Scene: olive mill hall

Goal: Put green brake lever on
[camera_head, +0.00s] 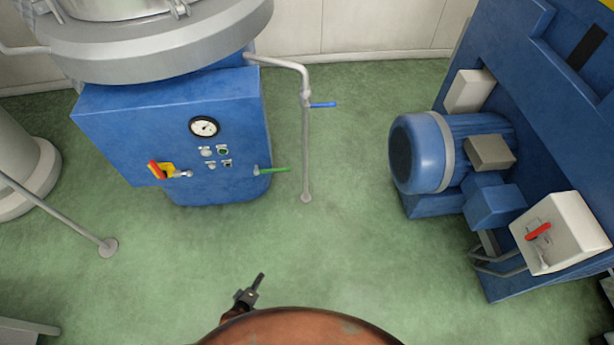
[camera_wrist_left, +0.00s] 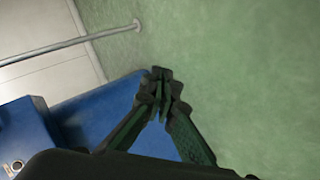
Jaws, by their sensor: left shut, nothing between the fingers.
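The green brake lever (camera_head: 274,170) sticks out to the right from the lower right of the front of the blue machine (camera_head: 225,100). It lies roughly level in the head view. My left gripper (camera_head: 260,278) is well below the lever in the head view, apart from it, in front of the machine. In the left wrist view its dark fingers (camera_wrist_left: 162,90) come together at the tips, shut with nothing between them. I cannot make out the green lever in the left wrist view. My right gripper is not in view.
A red and yellow switch (camera_head: 161,170), a gauge (camera_head: 204,127) and small buttons sit on the machine's front. A grey standpipe (camera_head: 306,150) with a blue valve handle (camera_head: 322,105) stands right of the lever. A blue motor (camera_head: 425,150) is farther right. Green floor between is clear.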

